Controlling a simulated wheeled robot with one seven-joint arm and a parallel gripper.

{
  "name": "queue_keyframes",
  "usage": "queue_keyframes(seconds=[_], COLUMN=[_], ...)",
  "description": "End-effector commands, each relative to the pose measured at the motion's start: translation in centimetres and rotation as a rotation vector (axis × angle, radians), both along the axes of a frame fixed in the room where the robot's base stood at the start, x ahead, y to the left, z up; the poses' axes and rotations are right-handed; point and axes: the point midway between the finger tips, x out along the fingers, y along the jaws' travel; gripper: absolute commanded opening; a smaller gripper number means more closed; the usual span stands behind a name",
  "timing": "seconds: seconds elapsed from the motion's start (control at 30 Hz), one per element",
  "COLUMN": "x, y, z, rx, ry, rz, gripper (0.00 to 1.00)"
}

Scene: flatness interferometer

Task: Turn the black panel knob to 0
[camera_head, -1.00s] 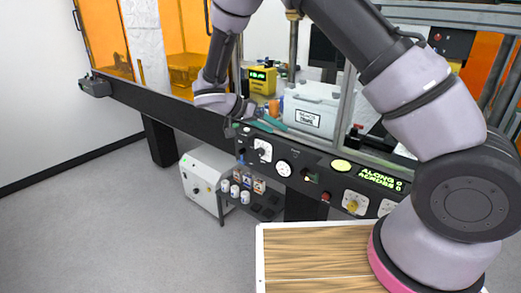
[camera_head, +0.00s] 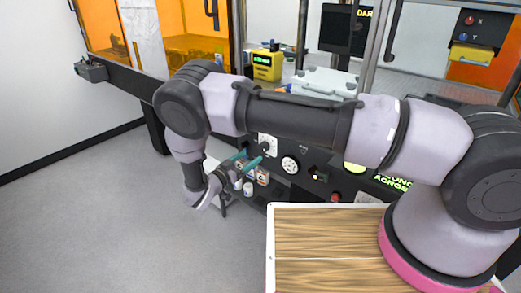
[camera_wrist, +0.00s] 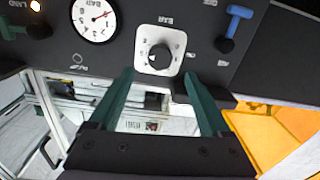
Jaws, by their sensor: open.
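The black panel knob (camera_head: 266,145) sits on a white square plate on the dark front panel. In the wrist view the knob (camera_wrist: 160,55) shows upside down, ringed by small marks on its plate; its exact setting is too small to read. My gripper (camera_head: 248,160) is in front of the panel, just below and left of the knob in the head view. In the wrist view my gripper (camera_wrist: 159,74) is open, with its two teal fingers apart and pointing at the plate. The knob shows between the fingertip lines, and I see no contact.
A white round gauge (camera_wrist: 95,18) and a blue lever (camera_wrist: 238,14) flank the knob plate in the wrist view. Small jars (camera_head: 248,187) stand on a low shelf beneath the panel. A wooden top (camera_head: 330,240) lies at the front. The floor at left is clear.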

Motion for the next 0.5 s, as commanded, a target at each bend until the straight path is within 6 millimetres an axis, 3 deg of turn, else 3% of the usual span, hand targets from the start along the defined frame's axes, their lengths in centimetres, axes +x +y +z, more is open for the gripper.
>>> queue_keyframes(seconds=[0.2, 0.5], x=[3.4, 5.7], y=[-2.6, -4.2], z=[0.0, 0.0], rx=[-0.001, 0.0], ry=[0.002, 0.001], rz=[-0.004, -0.002], gripper=[0.82, 0.82])
